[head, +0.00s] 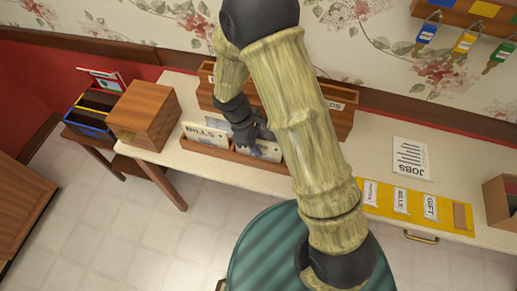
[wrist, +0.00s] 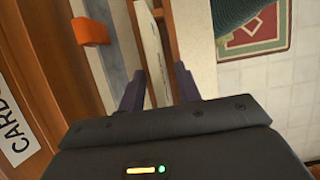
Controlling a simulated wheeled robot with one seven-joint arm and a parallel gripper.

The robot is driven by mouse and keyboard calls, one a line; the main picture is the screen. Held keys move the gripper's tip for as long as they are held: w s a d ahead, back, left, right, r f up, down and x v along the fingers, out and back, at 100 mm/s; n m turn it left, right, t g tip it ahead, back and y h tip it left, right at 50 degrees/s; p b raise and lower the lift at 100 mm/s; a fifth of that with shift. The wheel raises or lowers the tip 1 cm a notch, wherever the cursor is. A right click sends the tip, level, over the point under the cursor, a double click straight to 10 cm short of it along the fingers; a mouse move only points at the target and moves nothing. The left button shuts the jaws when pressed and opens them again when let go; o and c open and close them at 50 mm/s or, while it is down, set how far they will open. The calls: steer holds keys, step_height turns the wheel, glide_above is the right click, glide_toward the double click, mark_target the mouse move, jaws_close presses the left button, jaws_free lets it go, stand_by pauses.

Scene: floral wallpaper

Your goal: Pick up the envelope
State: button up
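A shallow wooden tray (head: 230,156) on the long table holds cream envelopes standing upright. One marked BILLS (head: 205,134) is at its left end, and another cream envelope (head: 267,150) shows partly behind my gripper. My gripper (head: 255,144) is low over the tray, between these two in the picture. In the wrist view my gripper (wrist: 160,88) is open, and a cream envelope edge (wrist: 154,50) runs between its two dark fingers, with gaps at both sides. Which envelope this is I cannot tell. My arm hides part of the tray's right end.
A longer wooden box (head: 341,118) stands behind the tray. A wooden block-shaped box (head: 143,110) is to the left. A JOBS sheet (head: 411,158) and a yellow strip with labels (head: 385,199) lie to the right. An orange piece (wrist: 89,31) is near my left finger.

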jaws_close()
stand_by(0.3)
step_height(320, 180, up, 10)
steer(key=shift+r, duration=0.25)
stand_by(0.9)
